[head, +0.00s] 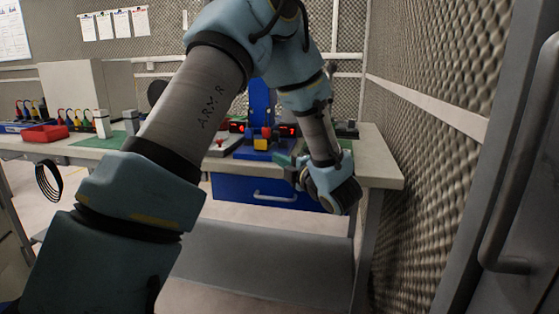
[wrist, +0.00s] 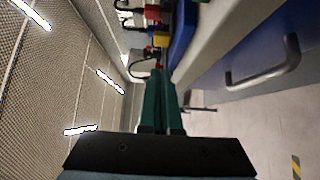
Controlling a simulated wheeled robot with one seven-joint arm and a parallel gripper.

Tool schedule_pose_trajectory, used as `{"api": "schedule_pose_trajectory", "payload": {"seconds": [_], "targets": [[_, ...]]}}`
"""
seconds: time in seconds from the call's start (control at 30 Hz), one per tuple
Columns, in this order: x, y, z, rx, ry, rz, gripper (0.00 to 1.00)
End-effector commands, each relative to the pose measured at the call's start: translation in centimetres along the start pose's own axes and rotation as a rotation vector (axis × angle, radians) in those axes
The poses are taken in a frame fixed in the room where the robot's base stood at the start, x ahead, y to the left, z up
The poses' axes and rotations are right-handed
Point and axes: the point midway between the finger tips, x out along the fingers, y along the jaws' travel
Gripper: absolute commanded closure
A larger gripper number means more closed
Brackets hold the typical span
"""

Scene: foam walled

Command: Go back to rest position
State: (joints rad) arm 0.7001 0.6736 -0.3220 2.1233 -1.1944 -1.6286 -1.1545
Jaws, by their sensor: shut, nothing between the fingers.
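My gripper (wrist: 161,75) shows in the wrist view as two long green fingers lying side by side. It is shut with nothing between the fingers. In the head view my arm comes up from the lower left, bends over the table and hangs down at the table's front right. The gripper (head: 285,160) points left there, partly hidden by the wrist, near the table's front edge.
A white workbench (head: 385,170) has a blue drawer (head: 240,188) below it. A blue stand with red and yellow parts (head: 262,144) is close behind the gripper. A red tray (head: 45,133) sits at left. A foam wall (head: 430,150) closes the right side.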

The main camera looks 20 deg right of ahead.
Motion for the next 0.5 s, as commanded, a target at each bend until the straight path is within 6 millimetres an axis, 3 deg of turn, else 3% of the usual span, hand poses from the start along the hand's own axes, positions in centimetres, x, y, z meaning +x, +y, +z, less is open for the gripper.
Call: {"api": "schedule_pose_trajectory", "payload": {"seconds": [0.23,0.37,0.5], "targets": [[0.5,0.3,0.0,0.012,-0.014,-0.011,1.0],[2.5,1.3,-0.2,0.091,-0.094,-0.077,1.0],[5.1,2.5,-1.0,0.281,-0.268,-0.193,1.0]]}}
